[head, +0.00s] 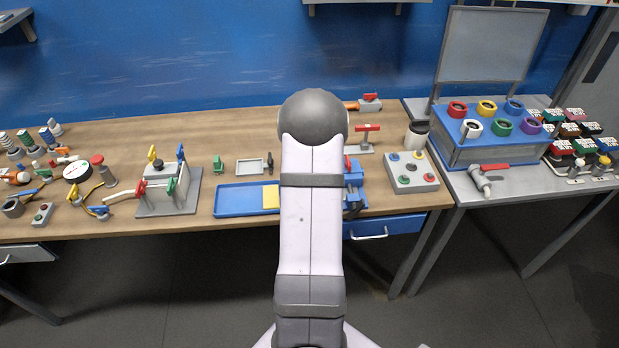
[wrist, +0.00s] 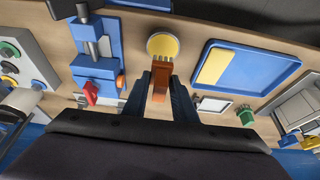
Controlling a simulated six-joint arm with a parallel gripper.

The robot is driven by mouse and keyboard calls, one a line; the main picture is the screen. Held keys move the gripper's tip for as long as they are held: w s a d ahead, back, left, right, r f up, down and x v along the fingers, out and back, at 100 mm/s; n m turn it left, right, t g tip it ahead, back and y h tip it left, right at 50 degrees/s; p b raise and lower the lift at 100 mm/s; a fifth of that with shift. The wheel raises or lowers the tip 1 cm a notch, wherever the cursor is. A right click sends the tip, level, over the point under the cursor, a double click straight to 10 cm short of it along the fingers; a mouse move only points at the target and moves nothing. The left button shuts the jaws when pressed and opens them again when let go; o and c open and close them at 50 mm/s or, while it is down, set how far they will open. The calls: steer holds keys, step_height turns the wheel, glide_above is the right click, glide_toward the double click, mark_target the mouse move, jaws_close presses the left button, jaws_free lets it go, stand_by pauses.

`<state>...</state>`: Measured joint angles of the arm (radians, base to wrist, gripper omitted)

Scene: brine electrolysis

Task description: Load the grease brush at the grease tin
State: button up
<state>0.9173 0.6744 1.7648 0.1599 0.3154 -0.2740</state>
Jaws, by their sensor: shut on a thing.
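The grease tin (wrist: 163,39) shows in the wrist view as a round pale tin with yellow grease, upright on the bench. My gripper (wrist: 161,92) is shut on the grease brush (wrist: 161,70), a reddish-brown piece between the fingers. In the wrist view the brush's far end overlaps the near rim of the tin. I cannot tell whether the bristles touch the grease. In the head view my arm hides the gripper, the brush and the tin.
A blue vise (wrist: 95,65) with a red handle stands beside the tin. A blue tray (head: 232,199) holding a yellow pad (head: 270,197) lies on the tin's other side. A small grey tray (head: 250,167) and a grey button box (head: 411,172) are nearby.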

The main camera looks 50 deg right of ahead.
steer(key=shift+f+b, duration=1.25)
steer(key=shift+f, duration=0.85)
steer(key=shift+s+a+f+b, duration=0.1)
steer(key=shift+f+b, duration=0.45)
steer(key=shift+f, duration=0.05)
stand_by(1.0)
steer(key=shift+r, duration=0.1)
steer(key=shift+r+p, duration=2.45)
steer(key=shift+r, duration=1.05)
